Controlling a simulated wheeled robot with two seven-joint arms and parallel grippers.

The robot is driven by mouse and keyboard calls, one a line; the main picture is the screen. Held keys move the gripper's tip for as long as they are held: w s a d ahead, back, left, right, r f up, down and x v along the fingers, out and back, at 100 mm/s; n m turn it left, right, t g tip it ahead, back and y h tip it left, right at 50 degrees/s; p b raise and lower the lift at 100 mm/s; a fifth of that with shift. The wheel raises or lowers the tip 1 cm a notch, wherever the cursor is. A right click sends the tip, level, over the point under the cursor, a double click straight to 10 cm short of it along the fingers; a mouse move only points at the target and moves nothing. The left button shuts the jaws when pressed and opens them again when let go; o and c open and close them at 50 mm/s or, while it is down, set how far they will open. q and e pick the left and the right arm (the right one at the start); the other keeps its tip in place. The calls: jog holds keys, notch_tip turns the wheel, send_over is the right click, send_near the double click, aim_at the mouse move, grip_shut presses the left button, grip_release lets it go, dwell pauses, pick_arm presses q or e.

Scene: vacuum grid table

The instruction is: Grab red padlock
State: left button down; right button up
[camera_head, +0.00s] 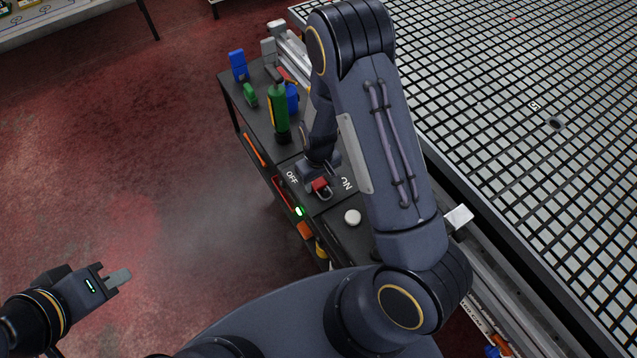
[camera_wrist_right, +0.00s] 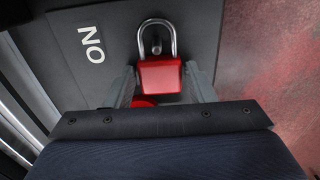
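The red padlock (camera_wrist_right: 160,78) has a red body and a silver shackle, and lies against the dark panel marked ON and OFF. It also shows in the head view (camera_head: 320,185), below my right gripper (camera_head: 318,172). In the right wrist view, the two fingers of my right gripper (camera_wrist_right: 161,84) stand on either side of the padlock's body, with narrow gaps. A red rounded part (camera_wrist_right: 143,101) shows just below the padlock, partly hidden. My left gripper (camera_head: 112,282) is far from the padlock, over the floor at lower left; its fingers look close together.
The panel (camera_head: 337,200) is on a black side table beside the large grid table (camera_head: 500,80). A green bottle (camera_head: 278,108), blue items (camera_head: 238,65) and a white round knob (camera_head: 352,217) stand near my right arm.

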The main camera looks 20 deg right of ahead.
jog(key=c, duration=0.7)
